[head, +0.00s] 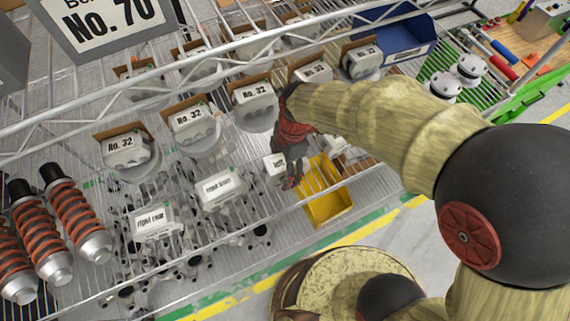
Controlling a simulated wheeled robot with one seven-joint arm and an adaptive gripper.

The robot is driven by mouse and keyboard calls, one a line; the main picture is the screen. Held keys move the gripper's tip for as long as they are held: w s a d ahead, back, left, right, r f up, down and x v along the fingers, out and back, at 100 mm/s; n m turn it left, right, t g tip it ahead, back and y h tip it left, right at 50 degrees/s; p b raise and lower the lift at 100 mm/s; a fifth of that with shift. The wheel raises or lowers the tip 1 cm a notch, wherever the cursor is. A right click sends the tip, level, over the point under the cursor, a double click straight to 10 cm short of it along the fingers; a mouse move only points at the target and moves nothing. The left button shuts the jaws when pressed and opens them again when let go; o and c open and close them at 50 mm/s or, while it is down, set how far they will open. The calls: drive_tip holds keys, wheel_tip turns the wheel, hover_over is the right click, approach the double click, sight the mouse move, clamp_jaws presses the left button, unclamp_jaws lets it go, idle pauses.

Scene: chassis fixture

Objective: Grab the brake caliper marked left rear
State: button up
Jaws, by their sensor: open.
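My gripper (290,178) is at the end of my arm in the middle of the head view, pointing down at the wire shelf (185,262). It is open. Right by its fingers is a white-labelled caliper (275,165) whose label begins with "left"; the rest is hidden behind my gripper, so I cannot tell whether it is the left rear one. I cannot tell whether the fingers touch it. A caliper marked "right front" (220,188) sits to its left. One marked "right rear" (153,222) is further left.
Several boxed "No. 32" parts (190,118) stand in rows behind. A yellow bin (328,203) is just right of my gripper, and a blue bin (402,42) is at the back. Wire shelf edges run close above the calipers.

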drive_tip(key=shift+f, duration=0.25)
drive_tip(key=c, duration=0.3)
idle(0.4)
drive_tip(key=shift+s+d+f, duration=0.1)
drive_tip(key=c, duration=1.5)
clamp_jaws()
